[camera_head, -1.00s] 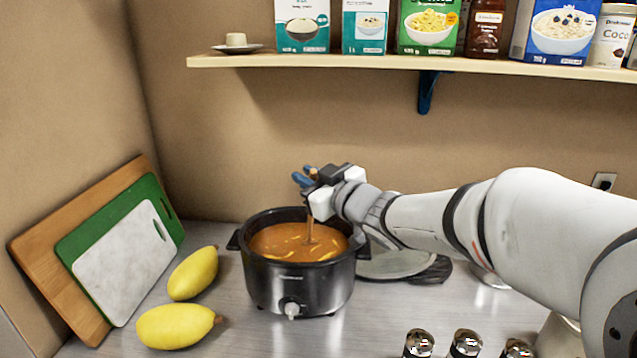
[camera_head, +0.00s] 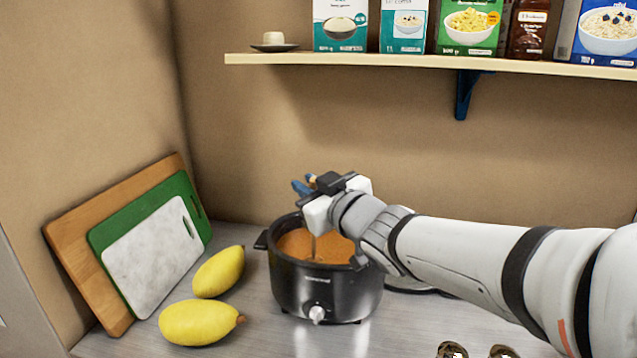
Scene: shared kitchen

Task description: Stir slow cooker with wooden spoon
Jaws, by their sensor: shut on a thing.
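The slow cooker (camera_head: 318,287) is a black pot with a front knob, standing on the grey counter. It is open at the top and holds orange-brown stew (camera_head: 300,243). My gripper (camera_head: 310,186) is above the pot, shut on the wooden spoon (camera_head: 313,246). The spoon is close to upright, with its handle top showing between the blue fingertips. Its lower end is hidden in the stew. My wrist covers the pot's right rear rim.
Two yellow fruits (camera_head: 200,322) lie left of the pot. Cutting boards (camera_head: 152,262) lean on the left wall. Shakers (camera_head: 452,349) stand at the front right. A lid lies partly hidden behind my arm.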

